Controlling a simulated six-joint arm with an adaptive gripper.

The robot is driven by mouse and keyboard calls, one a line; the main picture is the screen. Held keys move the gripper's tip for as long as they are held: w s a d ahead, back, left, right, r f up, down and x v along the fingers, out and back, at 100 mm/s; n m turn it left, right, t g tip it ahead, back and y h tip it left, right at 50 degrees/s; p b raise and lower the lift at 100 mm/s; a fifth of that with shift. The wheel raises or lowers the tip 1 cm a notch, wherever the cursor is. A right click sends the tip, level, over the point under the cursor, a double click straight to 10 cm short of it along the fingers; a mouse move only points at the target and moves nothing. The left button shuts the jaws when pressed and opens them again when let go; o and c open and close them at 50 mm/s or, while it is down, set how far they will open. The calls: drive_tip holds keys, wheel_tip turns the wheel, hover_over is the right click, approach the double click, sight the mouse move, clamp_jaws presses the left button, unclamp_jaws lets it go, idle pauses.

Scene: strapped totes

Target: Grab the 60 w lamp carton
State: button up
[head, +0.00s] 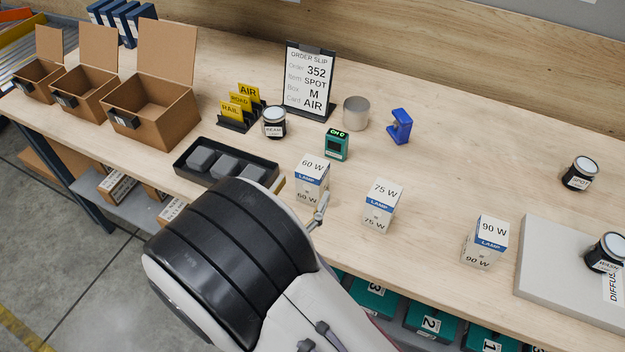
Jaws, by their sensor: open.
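The 60 W lamp carton (311,177) stands upright on the bench, white with a blue LAMP band. The 75 W carton (380,205) and the 90 W carton (486,241) stand apart to its right. My gripper (304,197) is mostly hidden behind my own dark arm link. One grey finger shows at the near right of the 60 W carton, and a small pale tip shows at its left. The jaws are open, with the carton still on the bench. Whether the fingers touch it cannot be told.
A black tray (181,169) with grey blocks lies left of the carton. A green CH 0 device (336,145), BEAM jar (274,122), metal cup (356,113) and order slip stand (309,80) are behind. Open brown boxes (150,120) stand left; a grey pad (545,262) lies right.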

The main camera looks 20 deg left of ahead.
sight(307, 177)
drive_tip(key=shift+w, duration=1.3)
drive_tip(key=shift+w+a, duration=0.2)
drive_tip(key=shift+w, duration=1.1)
drive_tip(key=shift+w+a, duration=0.15)
drive_tip(key=shift+w, duration=1.15)
drive_tip(key=c, duration=1.2)
